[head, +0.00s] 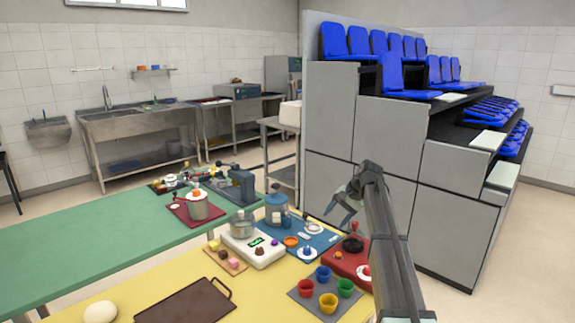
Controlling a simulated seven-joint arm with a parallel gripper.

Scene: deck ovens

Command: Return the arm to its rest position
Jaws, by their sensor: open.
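My gripper (340,204) is at the end of my arm, right of the picture's middle. It is open, with its fingers pointing down and left, and I see nothing between them. It appears above the far right part of the yellow table (140,285), over the blue mat (318,240) and near the red mat (345,262). My arm rises from the bottom right edge and bends at the top. How high the gripper is above the table, I cannot tell exactly.
A white scale (266,254) with a pot stands left of the gripper. Several coloured cups (328,303) stand on a grey mat near my arm. A dark tray (185,305) lies at the front. A grey tiered stand with blue seats (395,125) rises behind my arm. The green table (90,240) is mostly clear.

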